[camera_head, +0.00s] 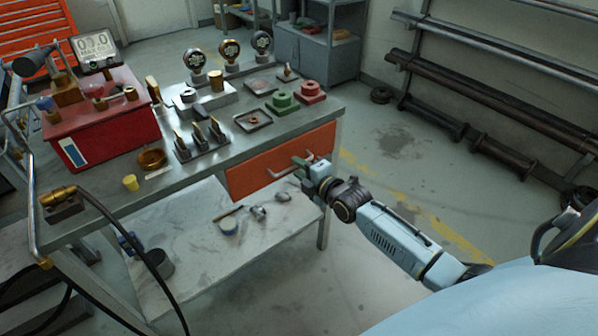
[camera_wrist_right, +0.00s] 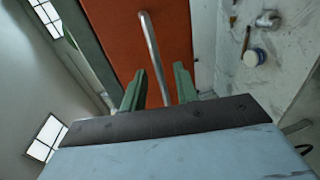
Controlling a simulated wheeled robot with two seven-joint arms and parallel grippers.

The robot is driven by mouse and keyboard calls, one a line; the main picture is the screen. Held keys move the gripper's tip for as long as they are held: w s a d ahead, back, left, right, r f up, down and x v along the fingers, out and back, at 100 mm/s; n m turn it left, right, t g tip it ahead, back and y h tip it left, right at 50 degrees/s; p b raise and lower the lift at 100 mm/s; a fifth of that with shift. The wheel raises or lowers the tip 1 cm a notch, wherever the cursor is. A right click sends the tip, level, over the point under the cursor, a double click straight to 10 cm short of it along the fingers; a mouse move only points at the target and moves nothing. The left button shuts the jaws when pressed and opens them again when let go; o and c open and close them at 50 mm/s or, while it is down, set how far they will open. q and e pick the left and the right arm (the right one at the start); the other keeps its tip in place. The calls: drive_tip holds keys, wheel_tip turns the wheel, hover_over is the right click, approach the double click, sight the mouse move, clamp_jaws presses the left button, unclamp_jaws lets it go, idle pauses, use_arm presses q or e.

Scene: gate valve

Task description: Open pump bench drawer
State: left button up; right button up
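The pump bench (camera_head: 100,197) has one drawer with an orange front (camera_head: 262,172) under its top at the right end. The front looks flush with the bench. A metal bar handle (camera_head: 284,170) is on it, and the handle also shows in the right wrist view (camera_wrist_right: 152,50) against the orange front (camera_wrist_right: 104,35). My right gripper (camera_head: 302,170) is at the handle's right part. In the right wrist view its two green fingers (camera_wrist_right: 158,84) are apart, with the handle bar between them and a gap on each side. My left gripper is not in view.
The bench top carries a red pump box (camera_head: 105,125), gauges (camera_head: 230,52), green (camera_head: 283,103) and red (camera_head: 310,92) valve parts. A lower shelf (camera_head: 195,235) holds small items. A black hose (camera_head: 150,260) hangs at the left.

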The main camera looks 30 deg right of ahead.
drive_tip(key=shift+w, duration=0.4)
clamp_jaws()
